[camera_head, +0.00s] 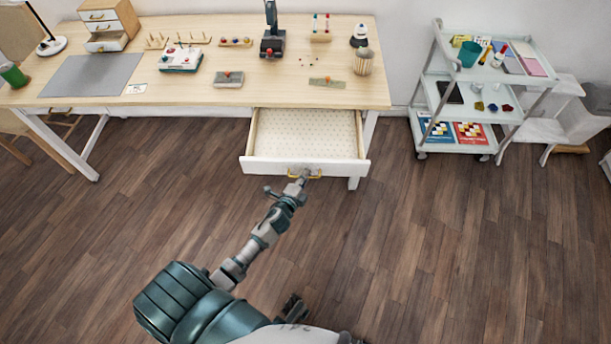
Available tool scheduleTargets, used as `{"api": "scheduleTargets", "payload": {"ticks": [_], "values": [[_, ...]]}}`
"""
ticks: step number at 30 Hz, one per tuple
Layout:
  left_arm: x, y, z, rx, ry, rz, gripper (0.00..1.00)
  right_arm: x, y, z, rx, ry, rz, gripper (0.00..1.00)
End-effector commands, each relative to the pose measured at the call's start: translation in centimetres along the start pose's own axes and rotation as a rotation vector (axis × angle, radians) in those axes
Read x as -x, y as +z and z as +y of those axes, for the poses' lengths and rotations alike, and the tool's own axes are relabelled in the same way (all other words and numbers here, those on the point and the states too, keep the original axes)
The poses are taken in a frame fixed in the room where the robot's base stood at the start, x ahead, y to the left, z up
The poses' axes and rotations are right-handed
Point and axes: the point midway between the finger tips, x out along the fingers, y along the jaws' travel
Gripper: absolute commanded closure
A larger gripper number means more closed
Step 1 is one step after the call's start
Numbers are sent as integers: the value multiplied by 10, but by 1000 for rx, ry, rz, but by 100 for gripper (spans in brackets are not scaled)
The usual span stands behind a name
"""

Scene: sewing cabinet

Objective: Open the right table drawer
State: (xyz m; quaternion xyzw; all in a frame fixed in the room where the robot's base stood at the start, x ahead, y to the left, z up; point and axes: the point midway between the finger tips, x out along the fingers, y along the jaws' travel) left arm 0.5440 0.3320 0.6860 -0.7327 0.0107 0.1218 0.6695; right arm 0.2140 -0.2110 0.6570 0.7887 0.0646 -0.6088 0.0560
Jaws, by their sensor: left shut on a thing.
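The right table drawer (307,131) is pulled well out from under the right end of the wooden table (240,88). Its interior looks empty, with a pale patterned lining. The white front panel (262,166) carries a yellow handle (317,175). My left gripper (300,176) is shut on the handle, at the middle of the front. The gripper hides part of the handle.
A white cart (436,76) with supplies on its shelves stands right of the table. Sewing items and a small drawer box (110,22) stand on the tabletop. The wooden floor (430,240) before the drawer is clear apart from my own body.

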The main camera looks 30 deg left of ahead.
Motion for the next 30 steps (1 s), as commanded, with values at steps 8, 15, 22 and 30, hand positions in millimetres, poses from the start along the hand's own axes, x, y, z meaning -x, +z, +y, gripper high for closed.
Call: {"api": "scheduleTargets", "payload": {"ticks": [8,15,22,30], "values": [[1,0,2,-2,5,-3,80,0,0,1,0,2,0,60],[5,-2,1,-2,3,-1,80,0,0,2,1,1,2,60],[46,0,3,0,6,-1,80,0,0,1,0,2,2,60],[101,2,4,2,8,-2,80,0,0,1,0,1,1,60]]}}
